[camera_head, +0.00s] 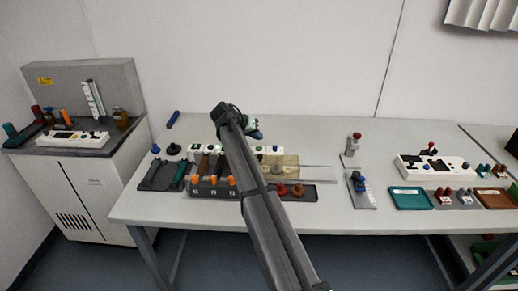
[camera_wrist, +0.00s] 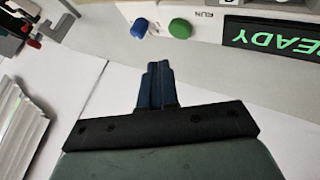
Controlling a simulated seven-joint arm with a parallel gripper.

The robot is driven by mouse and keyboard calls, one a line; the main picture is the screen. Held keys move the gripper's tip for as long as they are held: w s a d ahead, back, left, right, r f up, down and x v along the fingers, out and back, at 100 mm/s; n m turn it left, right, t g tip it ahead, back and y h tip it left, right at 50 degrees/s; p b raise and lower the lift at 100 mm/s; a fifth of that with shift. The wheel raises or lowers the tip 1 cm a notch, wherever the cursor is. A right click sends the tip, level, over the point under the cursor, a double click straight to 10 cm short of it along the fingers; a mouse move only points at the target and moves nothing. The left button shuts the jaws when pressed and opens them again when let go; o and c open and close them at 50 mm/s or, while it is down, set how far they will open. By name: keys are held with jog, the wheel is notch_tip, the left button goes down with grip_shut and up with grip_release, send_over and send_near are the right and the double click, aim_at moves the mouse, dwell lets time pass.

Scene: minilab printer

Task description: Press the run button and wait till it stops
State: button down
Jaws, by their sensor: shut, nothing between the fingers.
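In the wrist view my gripper (camera_wrist: 158,72) is shut and empty, its dark blue fingers together. A round green button (camera_wrist: 180,28) with the label RUN beside it sits on the white panel (camera_wrist: 207,28) of a machine, a little beyond and to the right of the fingertips. The fingers look apart from it. A blue button (camera_wrist: 139,28) is just left of it. A dark display (camera_wrist: 270,38) on the panel shows READY in green letters. In the head view my arm crosses the middle and partly hides the white machine (camera_head: 274,149); the fingertips are not clear there.
Racks with orange-topped parts (camera_head: 213,188) stand in front of the machine on the table. A dark tray (camera_head: 160,176) is to the left, and a white control box (camera_head: 436,168) is to the right. The table's left-back and centre-right areas are fairly clear.

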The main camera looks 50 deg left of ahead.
aim_at(259, 149)
jog(key=shift+f, duration=1.1)
jog(key=shift+f, duration=0.15)
dwell(1.2)
jog(key=shift+f, duration=0.25)
